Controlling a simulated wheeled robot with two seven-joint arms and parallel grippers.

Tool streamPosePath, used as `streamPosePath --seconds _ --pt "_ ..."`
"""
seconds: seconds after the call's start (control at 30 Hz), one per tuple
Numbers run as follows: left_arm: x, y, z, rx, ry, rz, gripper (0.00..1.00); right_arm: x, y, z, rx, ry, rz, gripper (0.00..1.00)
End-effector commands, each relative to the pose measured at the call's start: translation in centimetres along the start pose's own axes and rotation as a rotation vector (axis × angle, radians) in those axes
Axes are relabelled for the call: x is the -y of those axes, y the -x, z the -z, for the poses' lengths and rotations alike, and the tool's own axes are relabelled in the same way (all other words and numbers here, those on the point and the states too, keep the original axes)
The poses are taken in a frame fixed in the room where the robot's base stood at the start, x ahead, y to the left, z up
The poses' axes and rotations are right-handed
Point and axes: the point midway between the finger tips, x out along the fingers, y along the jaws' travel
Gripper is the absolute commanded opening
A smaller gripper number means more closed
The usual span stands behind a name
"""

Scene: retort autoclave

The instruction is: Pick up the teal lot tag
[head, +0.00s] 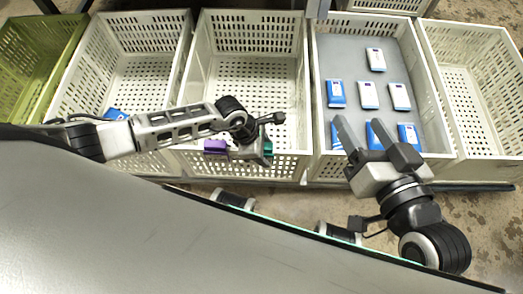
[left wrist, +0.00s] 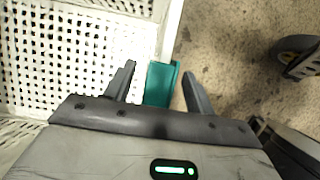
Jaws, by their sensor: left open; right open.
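The teal lot tag (left wrist: 160,84) shows in the left wrist view between the two fingers of my left gripper (left wrist: 158,70), at the outer edge of a white crate wall. Gaps show between the tag and both fingers, so the jaws are open around it or above it; the height is hard to tell. In the head view only a sliver of the tag (head: 268,149) shows beside my left gripper (head: 262,153), at the front rim of the middle white crate (head: 245,19). My right gripper (head: 358,122) is open and empty over the front of the crate to the right.
A purple tag (head: 215,147) sits at the same front rim, left of the teal one. The crate (head: 318,60) under my right gripper holds several blue-and-white packs (head: 368,95). A blue item (head: 115,114) lies in the left white crate. The right crate (head: 460,90) looks empty.

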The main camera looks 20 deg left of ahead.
Motion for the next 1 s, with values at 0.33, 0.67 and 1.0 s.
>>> streamPosePath --seconds 0.33,0.67,1.0 --pt "0.0 0.1 0.0 0.000 0.000 0.000 0.07 0.0 0.0 0.0 0.000 0.002 -0.001 0.60" --pt "-0.1 0.8 -0.3 0.000 -0.001 -0.001 0.07 0.0 0.1 0.3 0.002 0.012 -0.006 0.60" --pt "0.5 6.2 -0.4 -0.002 -0.001 0.000 0.07 -0.7 0.7 -0.3 0.082 0.102 -0.060 0.60"
